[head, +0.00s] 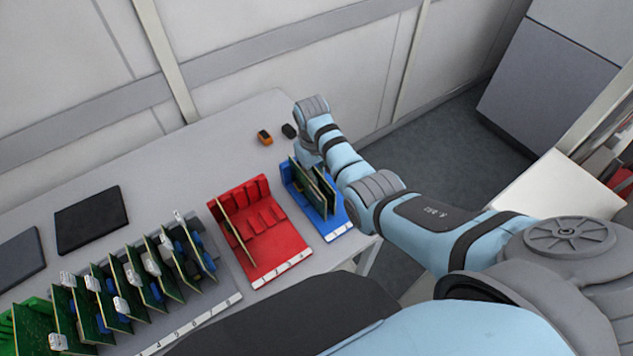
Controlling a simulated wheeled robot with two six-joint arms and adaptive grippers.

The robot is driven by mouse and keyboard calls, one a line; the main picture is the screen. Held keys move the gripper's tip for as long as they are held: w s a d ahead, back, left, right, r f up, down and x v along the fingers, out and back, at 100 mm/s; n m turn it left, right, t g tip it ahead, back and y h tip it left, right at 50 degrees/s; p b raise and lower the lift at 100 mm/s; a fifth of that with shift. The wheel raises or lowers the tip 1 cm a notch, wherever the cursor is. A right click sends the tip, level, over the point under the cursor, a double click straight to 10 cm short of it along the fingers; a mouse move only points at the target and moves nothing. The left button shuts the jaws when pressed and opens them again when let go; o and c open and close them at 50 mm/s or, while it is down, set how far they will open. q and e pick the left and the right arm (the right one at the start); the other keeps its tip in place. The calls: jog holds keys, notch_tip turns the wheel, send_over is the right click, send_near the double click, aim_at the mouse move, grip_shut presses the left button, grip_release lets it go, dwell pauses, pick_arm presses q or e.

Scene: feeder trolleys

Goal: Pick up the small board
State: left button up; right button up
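Two or so upright green boards (322,190) stand in a blue rack (333,229) at the table's right end. One thin board (238,228) stands upright at the left side of a red rack (278,253). I cannot tell for certain which one is the small board. My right gripper (309,160) points down at the far end of the blue rack, close to its boards. Its fingers are mostly hidden by the wrist and the boards, so its opening and any contact are unclear. My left gripper is out of view.
A grey rack (225,283) at the left holds several larger green boards with connectors. Two dark flat pads (90,219) lie behind it. A small orange item (265,137) and a black item (289,131) lie near the back. The table (165,185) is clear in the middle.

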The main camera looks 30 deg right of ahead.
jog(key=shift+f, duration=0.3)
dwell(0.5)
grip_shut()
jog(key=shift+r, duration=0.1)
